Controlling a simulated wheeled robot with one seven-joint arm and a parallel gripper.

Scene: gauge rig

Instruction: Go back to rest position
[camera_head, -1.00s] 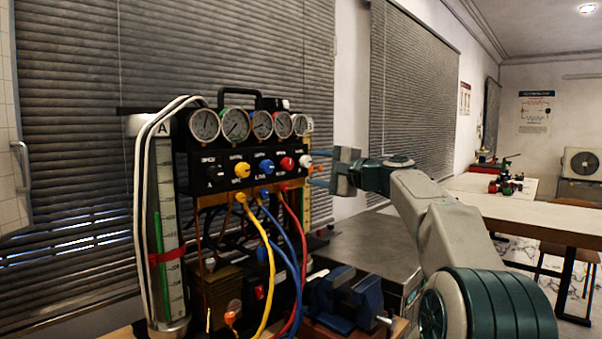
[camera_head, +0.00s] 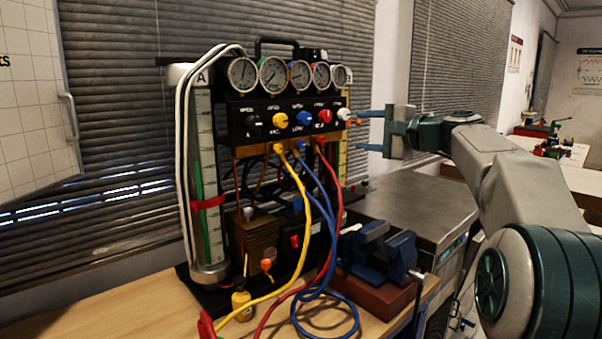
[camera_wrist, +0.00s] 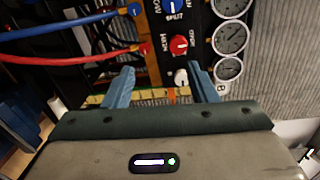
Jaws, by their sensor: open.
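My gripper (camera_head: 362,130) is at the right end of the gauge rig (camera_head: 222,112), with its blue fingers pointing left. In the wrist view my gripper (camera_wrist: 162,85) is open, with its two fingers apart. The white knob (camera_wrist: 181,77) shows between and beyond the fingers; it also shows in the head view (camera_head: 343,114), just left of the fingertips. I cannot tell whether a finger touches it. A red knob (camera_head: 325,116), a blue knob (camera_head: 304,118) and a yellow knob (camera_head: 280,120) sit along the black panel under several round gauges (camera_head: 273,73).
Yellow, blue and red hoses (camera_head: 313,224) hang from the panel onto the wooden table (camera_head: 165,310). A blue vise (camera_head: 383,250) stands in front of the rig. A grey metal cabinet (camera_head: 425,205) is below my arm. Blinds cover the wall behind.

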